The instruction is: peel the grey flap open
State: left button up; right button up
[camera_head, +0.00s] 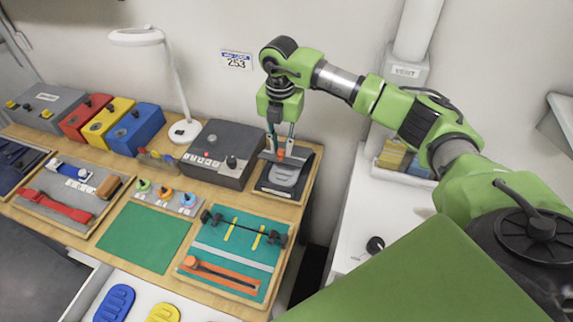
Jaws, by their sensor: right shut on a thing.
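The grey flap (286,175) is on a dark board (300,186) at the right end of the wooden bench. Its lower part is a lighter grey, and its upper edge lies under my gripper. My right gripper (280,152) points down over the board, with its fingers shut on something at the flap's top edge. A small orange piece shows between the fingertips. The exact contact is too small to make out. My left gripper is not in view.
A dark grey box (222,150) with buttons stands just left of the board. A teal tray (232,262) with straps lies in front. A white counter (372,215) is to the right, across a gap.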

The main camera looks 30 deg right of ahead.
jog(key=shift+w+d+r+p, duration=0.15)
jog(key=shift+w+d+r, duration=0.2)
jog(key=shift+r, duration=0.15)
jog(key=shift+w+d+r+p, duration=0.15)
jog(key=shift+w+d+r, duration=0.1)
jog(key=shift+d+r, duration=0.15)
jog(key=shift+w+d+r, duration=0.1)
jog(key=shift+w+r, duration=0.05)
jog(key=shift+r, duration=0.05)
jog(key=shift+w+d+r, duration=0.75)
jog(key=shift+d+r, duration=0.1)
jog(key=shift+d, duration=0.05)
jog(key=o, duration=0.9)
jog(key=shift+p, duration=0.3)
